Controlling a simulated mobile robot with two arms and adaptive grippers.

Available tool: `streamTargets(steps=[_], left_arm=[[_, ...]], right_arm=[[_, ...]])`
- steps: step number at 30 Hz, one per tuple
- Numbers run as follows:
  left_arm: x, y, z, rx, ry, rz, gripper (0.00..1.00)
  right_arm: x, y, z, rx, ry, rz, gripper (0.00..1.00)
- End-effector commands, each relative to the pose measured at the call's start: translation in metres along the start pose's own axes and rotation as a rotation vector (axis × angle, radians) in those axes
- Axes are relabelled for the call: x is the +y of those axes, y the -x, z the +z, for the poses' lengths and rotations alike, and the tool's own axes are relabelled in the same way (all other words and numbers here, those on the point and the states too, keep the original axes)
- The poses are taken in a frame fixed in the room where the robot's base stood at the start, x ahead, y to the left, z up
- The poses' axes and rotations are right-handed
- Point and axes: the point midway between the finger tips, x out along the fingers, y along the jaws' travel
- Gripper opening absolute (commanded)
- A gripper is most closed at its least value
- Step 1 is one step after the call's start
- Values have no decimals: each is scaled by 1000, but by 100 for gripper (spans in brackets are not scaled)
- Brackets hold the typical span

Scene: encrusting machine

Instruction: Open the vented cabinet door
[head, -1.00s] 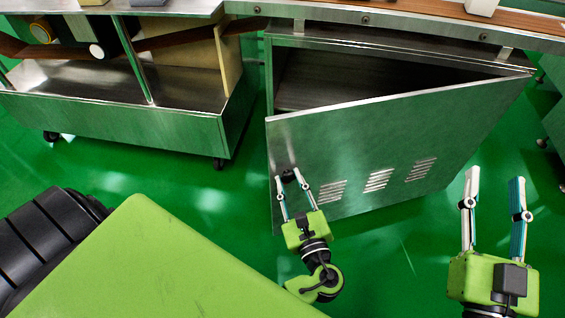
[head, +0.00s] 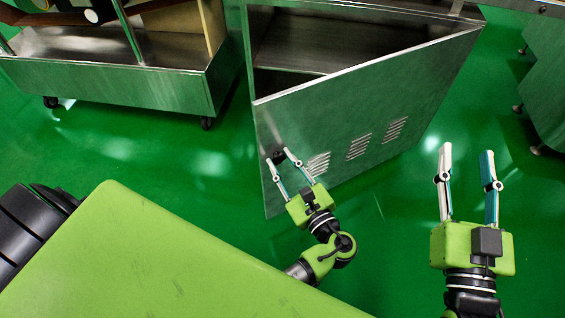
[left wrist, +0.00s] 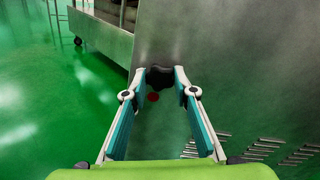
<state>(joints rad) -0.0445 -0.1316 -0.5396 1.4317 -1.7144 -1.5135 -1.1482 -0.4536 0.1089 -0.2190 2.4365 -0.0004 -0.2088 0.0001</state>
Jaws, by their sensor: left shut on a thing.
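The vented cabinet door (head: 385,105) is a steel panel with three groups of slots, swung part way open. Its hinge side is at the right, and its free edge stands out at the left. The cabinet (head: 330,35) behind it shows a dark, empty-looking interior. My left gripper (head: 280,156) is shut on a dark handle (left wrist: 159,78) near the door's free edge; the fingertips meet it in the left wrist view. The handle's shape is partly hidden by the fingers. My right gripper (head: 465,150) is open and empty, to the right of the door and apart from it.
A steel cart (head: 150,95) on casters stands at the left, with open floor between it and the door. Another steel unit (head: 545,80) stands at the right edge. The green floor (head: 200,175) in front of the door is clear.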

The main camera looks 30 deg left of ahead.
Motion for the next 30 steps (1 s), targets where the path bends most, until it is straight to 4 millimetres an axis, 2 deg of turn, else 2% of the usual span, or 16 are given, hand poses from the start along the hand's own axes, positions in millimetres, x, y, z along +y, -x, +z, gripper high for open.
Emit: streamTargets(steps=[3,4,6,15,19,23,30], left_arm=[[1,0,0,-1,0,3,0],[1,0,0,-1,0,3,31],[1,0,0,0,0,3,43],[0,0,0,1,0,1,43],[-2,0,7,1,2,0,43],[-8,0,24,1,6,1,43],[-21,0,68,1,5,2,43]], right_arm=[[0,0,0,0,-1,0,40],[0,0,0,0,-1,0,40],[0,0,0,0,-1,0,40],[0,0,1,-1,-1,-1,40],[0,0,1,-1,0,-1,40],[0,0,0,-1,0,-1,40],[0,0,0,-1,0,-1,40]])
